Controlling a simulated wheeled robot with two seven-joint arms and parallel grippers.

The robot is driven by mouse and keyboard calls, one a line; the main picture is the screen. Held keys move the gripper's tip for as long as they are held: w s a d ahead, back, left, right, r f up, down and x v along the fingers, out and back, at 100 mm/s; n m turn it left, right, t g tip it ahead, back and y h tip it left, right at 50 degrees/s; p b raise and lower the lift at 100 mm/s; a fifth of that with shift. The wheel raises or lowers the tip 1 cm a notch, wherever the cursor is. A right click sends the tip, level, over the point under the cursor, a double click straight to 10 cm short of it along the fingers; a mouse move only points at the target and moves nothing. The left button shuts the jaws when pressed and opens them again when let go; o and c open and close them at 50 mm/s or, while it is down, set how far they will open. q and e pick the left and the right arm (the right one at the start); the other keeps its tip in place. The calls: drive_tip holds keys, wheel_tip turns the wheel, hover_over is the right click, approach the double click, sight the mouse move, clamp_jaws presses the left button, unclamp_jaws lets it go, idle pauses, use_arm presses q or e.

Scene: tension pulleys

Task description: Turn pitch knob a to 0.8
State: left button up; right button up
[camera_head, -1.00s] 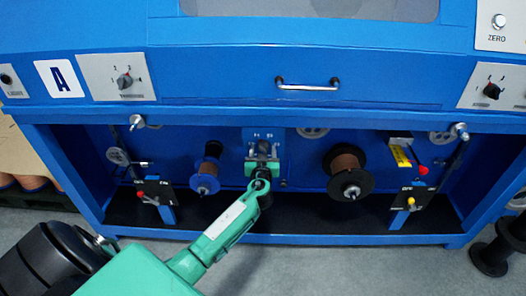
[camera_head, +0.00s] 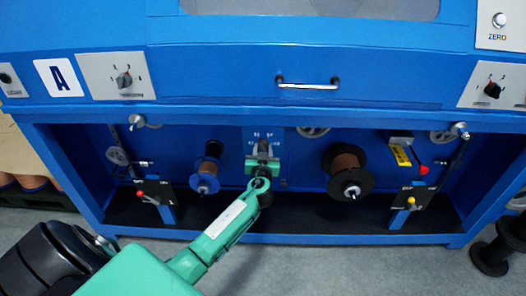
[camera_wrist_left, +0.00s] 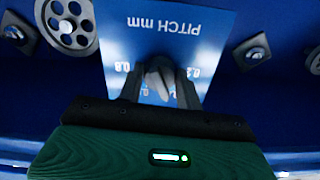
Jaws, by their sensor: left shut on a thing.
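The pitch dial plate (camera_head: 265,135) is a light blue plate in the middle of the machine's recess. In the left wrist view the plate (camera_wrist_left: 170,40) reads "PITCH mm" upside down, with 0.8 at the left of the knob and 0.2 at the right. The grey pitch knob (camera_wrist_left: 158,80) sits between the fingers of my left gripper (camera_wrist_left: 160,92) and looks tilted. I cannot read its exact setting. In the head view my left gripper (camera_head: 263,152) is at the plate, shut on the knob and hiding part of it. My right gripper is not in view.
A blue spool (camera_head: 206,170) stands left of the dial and a black spool (camera_head: 346,172) right of it. A lever box (camera_head: 154,195) is at the lower left, another (camera_head: 409,203) at the lower right. A drawer handle (camera_head: 308,85) juts out above.

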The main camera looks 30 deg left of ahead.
use_arm(q)
drive_tip(key=shift+f+m+b, duration=0.1)
drive_tip(key=shift+m+b, duration=0.2)
drive_tip(key=shift+m, duration=1.8)
drive_tip(key=m, duration=0.2)
drive_tip(key=shift+m, duration=0.3)
drive_tip(key=m, duration=0.2)
drive_tip(key=shift+m, duration=0.4)
drive_tip(key=m+p, duration=0.1)
drive_tip(key=m, duration=0.1)
drive_tip(key=shift+m, duration=0.4)
drive_tip(key=m, duration=0.2)
drive_tip(key=shift+r+m+p, duration=0.2)
drive_tip(key=shift+m+p, duration=0.1)
drive_tip(key=shift+p, duration=0.1)
drive_tip(key=m+p, duration=0.2)
drive_tip(key=m, duration=0.3)
drive_tip(key=shift+m+p, duration=0.3)
drive_tip(key=shift+m, duration=0.2)
drive_tip(key=shift+m+p, duration=0.5)
drive_tip(key=shift+m, duration=0.6)
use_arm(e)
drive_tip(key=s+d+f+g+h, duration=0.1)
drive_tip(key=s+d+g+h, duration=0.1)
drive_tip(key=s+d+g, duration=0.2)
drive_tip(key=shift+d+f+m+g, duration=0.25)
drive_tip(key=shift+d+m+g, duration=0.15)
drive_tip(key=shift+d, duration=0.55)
